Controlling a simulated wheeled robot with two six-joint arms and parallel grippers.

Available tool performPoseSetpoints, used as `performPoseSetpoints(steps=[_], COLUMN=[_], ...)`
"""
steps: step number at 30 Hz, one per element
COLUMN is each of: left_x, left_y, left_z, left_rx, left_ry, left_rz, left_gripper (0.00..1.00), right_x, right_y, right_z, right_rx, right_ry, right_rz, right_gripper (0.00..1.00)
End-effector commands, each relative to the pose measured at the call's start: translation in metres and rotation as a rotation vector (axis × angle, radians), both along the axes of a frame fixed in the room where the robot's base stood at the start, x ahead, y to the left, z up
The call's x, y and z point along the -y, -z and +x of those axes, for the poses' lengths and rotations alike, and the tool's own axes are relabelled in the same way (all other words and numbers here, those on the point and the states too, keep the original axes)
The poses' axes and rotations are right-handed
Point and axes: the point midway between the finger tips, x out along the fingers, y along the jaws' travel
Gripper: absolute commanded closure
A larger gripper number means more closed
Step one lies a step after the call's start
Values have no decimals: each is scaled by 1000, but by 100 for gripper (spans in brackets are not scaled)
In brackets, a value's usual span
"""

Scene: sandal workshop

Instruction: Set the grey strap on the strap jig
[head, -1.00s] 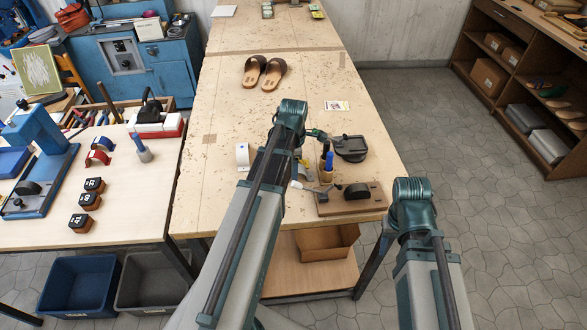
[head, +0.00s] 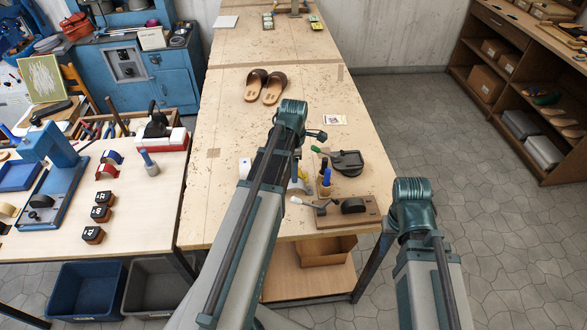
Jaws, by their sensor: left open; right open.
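A wooden board with a dark rounded block (head: 353,206), which looks like the strap jig, lies at the near right corner of the long bench. A small pale arched piece (head: 245,167), perhaps the grey strap, stands on the bench just left of my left arm; the arm is close beside it in the picture, and I cannot confirm its colour. My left arm reaches over the bench, with its gripper hidden behind its links. My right arm is at the bench's right corner, and its gripper is hidden too. Neither gripper is seen touching anything.
Bottles (head: 326,182), a light-headed tool (head: 310,203) and a black dish-like tool (head: 347,162) crowd the area by the board. Brown sandals (head: 266,87) lie farther back. The left table (head: 140,220) holds a blue press (head: 52,180) and numbered blocks (head: 101,213). The floor at right is clear.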

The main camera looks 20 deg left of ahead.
Motion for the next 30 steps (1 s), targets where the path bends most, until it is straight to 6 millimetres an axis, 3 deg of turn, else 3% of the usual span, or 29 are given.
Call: performPoseSetpoints(steps=[1, 9, 21, 23, 26, 30], left_x=[0, 0, 4, 12, 41, 95], left_y=[-16, -47, -49, -49, -49, -49], left_z=[0, 0, -1, -4, -14, -38], left_rx=[0, 0, -1, -3, -11, -30], left_ry=[0, 0, 24, 89, 312, 796], left_rz=[0, 0, 1, 3, 8, 20], left_gripper=[39, 39, 39, 39, 39, 39], right_x=[0, 0, 0, 0, 0, 0], right_y=[-16, -47, -49, -49, -49, -49], right_z=[0, 0, 0, 0, 0, 0], right_rx=[0, 0, -1, -1, -1, -1], right_ry=[2, 7, 8, 8, 8, 8], right_rz=[1, 2, 1, 1, 1, 1], right_gripper=[50, 50, 50, 50, 50, 50])
